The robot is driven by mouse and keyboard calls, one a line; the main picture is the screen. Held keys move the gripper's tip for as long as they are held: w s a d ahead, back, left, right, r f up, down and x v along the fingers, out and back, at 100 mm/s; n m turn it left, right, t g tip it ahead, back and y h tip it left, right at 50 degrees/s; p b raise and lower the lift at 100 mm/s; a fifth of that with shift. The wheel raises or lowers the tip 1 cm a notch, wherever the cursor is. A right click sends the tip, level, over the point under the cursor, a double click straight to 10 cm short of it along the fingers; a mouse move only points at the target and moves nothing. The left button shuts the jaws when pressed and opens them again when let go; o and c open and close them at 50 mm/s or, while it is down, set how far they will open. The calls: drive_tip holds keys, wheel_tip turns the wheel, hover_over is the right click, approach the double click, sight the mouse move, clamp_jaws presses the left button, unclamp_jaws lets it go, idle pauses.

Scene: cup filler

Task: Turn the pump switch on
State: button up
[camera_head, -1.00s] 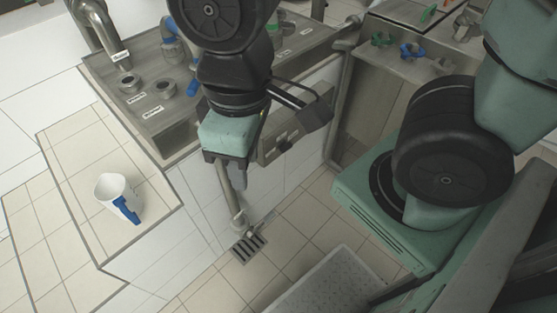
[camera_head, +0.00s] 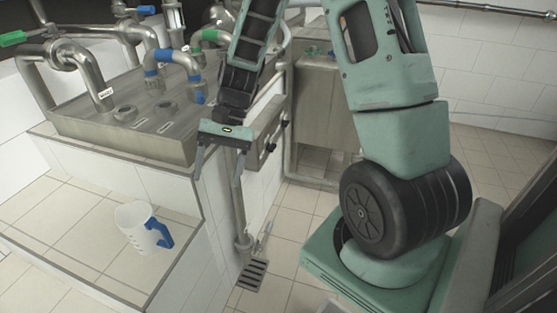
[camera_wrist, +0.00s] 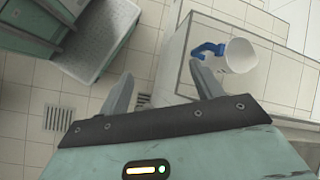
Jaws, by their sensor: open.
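A grey metal box (camera_head: 258,138) is fixed to the side of the steel-topped counter. It carries black knobs (camera_head: 270,147) on its outer face; which one is the pump switch, and how it is set, I cannot tell. My gripper (camera_head: 217,172) is open and empty, its fingers pointing down. In the head view it is just left of the box and in front of the counter side, apart from the knobs. In the wrist view my gripper (camera_wrist: 161,74) spreads its fingers above the floor and ledge; the box is not visible there.
A white jug with a blue handle (camera_head: 136,224) stands on the tiled ledge (camera_head: 88,240), left of my gripper. Steel pipes with blue and green valves (camera_head: 165,56) rise from the counter. A vertical pipe (camera_head: 240,215) runs down to a floor drain (camera_head: 252,275). Tiled floor is open around it.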

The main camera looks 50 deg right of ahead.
drive_tip(key=w+d+f+m+t+y+b, duration=0.25)
drive_tip(key=d+f+m, duration=0.25)
drive_tip(key=d+f, duration=0.3)
drive_tip(key=m+t+h+b, duration=0.3)
drive_tip(key=m+t+b, duration=0.1)
drive_tip(key=m+t, duration=1.4)
approach(275, 148)
drive_tip(key=shift+m+g+y, duration=0.25)
drive_tip(key=shift+m+g, duration=0.05)
drive_tip(key=shift+g, duration=0.45)
drive_tip(key=x, duration=0.2)
drive_tip(key=b+x, duration=0.1)
drive_tip(key=x, duration=0.2)
drive_tip(key=r+b+x, duration=0.1)
drive_tip(key=x, duration=0.2)
drive_tip(key=shift+w+d, duration=0.25)
drive_tip(key=shift+w, duration=0.1)
drive_tip(key=c, duration=1)
